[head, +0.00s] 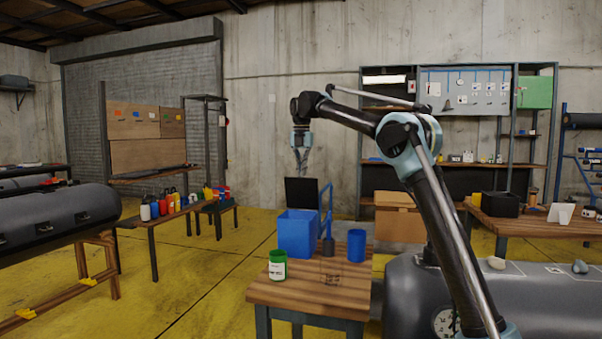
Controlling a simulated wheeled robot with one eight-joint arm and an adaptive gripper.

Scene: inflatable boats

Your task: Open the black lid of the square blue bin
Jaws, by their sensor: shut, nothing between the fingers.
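The square blue bin (297,235) stands on a small wooden table in the middle of the head view. Its black lid (301,192) stands upright above the bin's back edge, so the bin looks open. The inside of the bin is mostly hidden from this angle. My gripper (301,172) points down just above the top edge of the lid, with its fingers together and empty. The picture does not show clearly whether the fingertips touch the lid.
The wooden table (310,297) also holds a green-lidded jar (278,265), a blue cup (356,246) and a blue stand-like tool (327,215) close beside the bin. A grey inflatable boat (560,305) lies to the right. Yellow floor (200,285) is clear to the left.

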